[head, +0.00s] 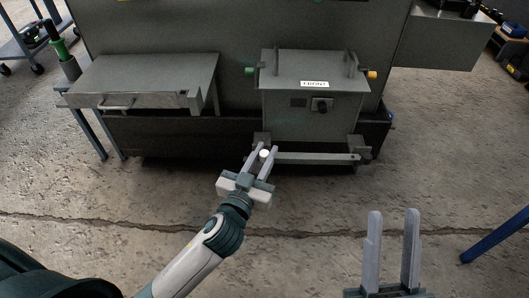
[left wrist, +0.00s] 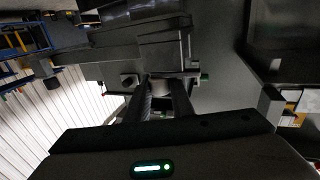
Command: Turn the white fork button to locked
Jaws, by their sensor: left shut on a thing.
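The white fork button (head: 264,154) sits at the left end of the grey fork bar (head: 310,158), low in front of the enclosure (head: 312,105). My left gripper (head: 262,153) is shut on the button, one finger on either side. In the left wrist view the button is a pale round shape (left wrist: 162,88) between the dark fingers (left wrist: 162,98); its lock marking cannot be read. My right gripper (head: 393,222) is open and empty, over the floor at the lower right.
A grey bench with a drawer (head: 142,85) stands to the left. A blue bar (head: 495,237) is at the right edge. The floor in front is clear.

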